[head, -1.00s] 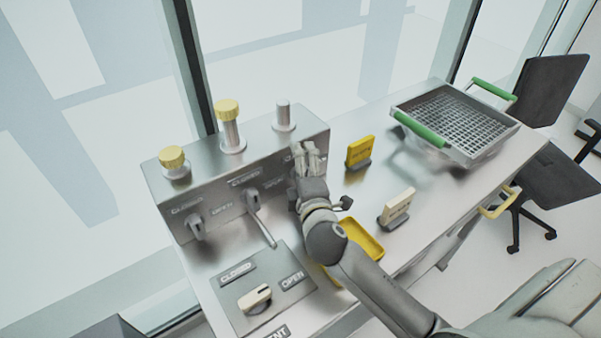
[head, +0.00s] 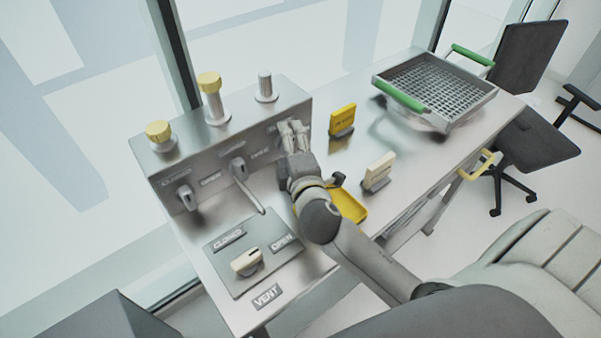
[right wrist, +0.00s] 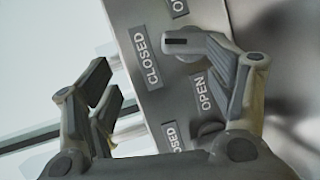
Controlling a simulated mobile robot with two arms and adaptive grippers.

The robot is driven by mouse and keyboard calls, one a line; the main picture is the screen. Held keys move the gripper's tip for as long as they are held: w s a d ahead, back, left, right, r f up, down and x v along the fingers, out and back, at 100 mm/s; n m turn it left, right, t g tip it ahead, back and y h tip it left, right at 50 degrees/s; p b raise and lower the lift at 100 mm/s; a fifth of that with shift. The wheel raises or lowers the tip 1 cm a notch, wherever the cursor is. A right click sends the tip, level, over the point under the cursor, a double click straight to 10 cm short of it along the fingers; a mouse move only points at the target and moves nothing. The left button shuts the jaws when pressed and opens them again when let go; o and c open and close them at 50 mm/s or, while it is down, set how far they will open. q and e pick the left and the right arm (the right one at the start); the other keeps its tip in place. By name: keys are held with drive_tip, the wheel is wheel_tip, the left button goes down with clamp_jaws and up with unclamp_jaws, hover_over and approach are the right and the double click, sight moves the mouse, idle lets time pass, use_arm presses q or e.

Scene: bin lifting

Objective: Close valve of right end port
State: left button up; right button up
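A grey metal port box (head: 230,115) stands on the bench with valves along its front face. My right gripper (head: 292,130) is at the right end of that face and hides the right end valve in the head view. In the right wrist view a valve handle (right wrist: 187,43) is close to the right finger, its end beside a CLOSED label (right wrist: 147,60). An OPEN label (right wrist: 178,6) is above it. My right gripper (right wrist: 160,78) is open, its fingers wide apart; I cannot tell whether the right finger touches the handle. My left gripper is not in view.
The middle valve lever (head: 245,185) and left valve (head: 186,198) are beside my arm. A vent panel with a beige knob (head: 246,262) is in front. Yellow (head: 342,119) and beige (head: 379,170) upright blocks, a yellow tray (head: 350,206) and a green-handled basket (head: 432,95) are to the right.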

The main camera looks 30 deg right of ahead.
drive_tip(key=shift+f+v, duration=0.3)
drive_tip(key=shift+v, duration=1.15)
drive_tip(key=shift+f+v, duration=0.3)
drive_tip(key=shift+v, duration=1.15)
drive_tip(key=shift+f+v, duration=0.3)
drive_tip(key=shift+v, duration=1.15)
